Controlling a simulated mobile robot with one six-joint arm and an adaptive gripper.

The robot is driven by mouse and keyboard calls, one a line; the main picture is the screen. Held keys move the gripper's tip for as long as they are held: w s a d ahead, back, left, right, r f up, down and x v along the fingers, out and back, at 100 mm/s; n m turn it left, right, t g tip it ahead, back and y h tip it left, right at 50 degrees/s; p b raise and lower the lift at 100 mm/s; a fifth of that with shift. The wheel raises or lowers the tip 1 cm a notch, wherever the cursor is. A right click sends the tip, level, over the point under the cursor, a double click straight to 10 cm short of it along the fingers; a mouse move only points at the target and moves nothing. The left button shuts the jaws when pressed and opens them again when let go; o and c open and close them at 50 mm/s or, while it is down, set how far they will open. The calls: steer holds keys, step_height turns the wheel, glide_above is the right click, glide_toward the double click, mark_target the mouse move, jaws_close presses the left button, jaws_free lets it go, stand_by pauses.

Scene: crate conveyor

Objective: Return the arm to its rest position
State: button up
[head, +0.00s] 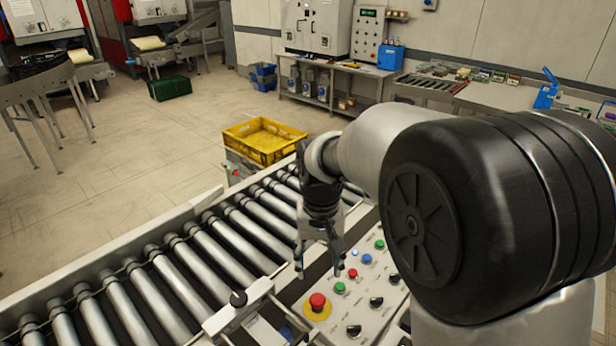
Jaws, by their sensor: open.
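My gripper (319,265) is open and empty. It points down above the control panel (322,332) beside the roller conveyor. Its two fingers are apart, and I cannot tell whether they touch the panel. My arm reaches in from the right and covers much of the right side of the head view. The panel carries a red emergency button (317,301) on a yellow base, two green buttons, blue buttons and several black knobs.
The roller conveyor (190,262) runs from lower left to the middle. A yellow crate (292,136) stands at its far end. A workbench (312,98) and a cabinet (316,28) stand at the back. A green crate (170,87) sits on the open floor at the left.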

steer(key=s+d+r+t, duration=0.2)
steer(key=s+d+r, duration=0.3)
steer(key=s+r, duration=0.3)
steer(key=s+d+t, duration=0.1)
steer(key=s+d, duration=0.1)
steer(key=s, duration=0.5)
steer(key=s+d+t, duration=0.1)
steer(key=s+d, duration=0.1)
steer(key=s, duration=0.5)
steer(key=shift+s+d+r+t, duration=0.3)
steer(key=shift+s+r, duration=0.1)
steer(key=shift+r, duration=0.05)
steer(key=shift+c, duration=0.4)
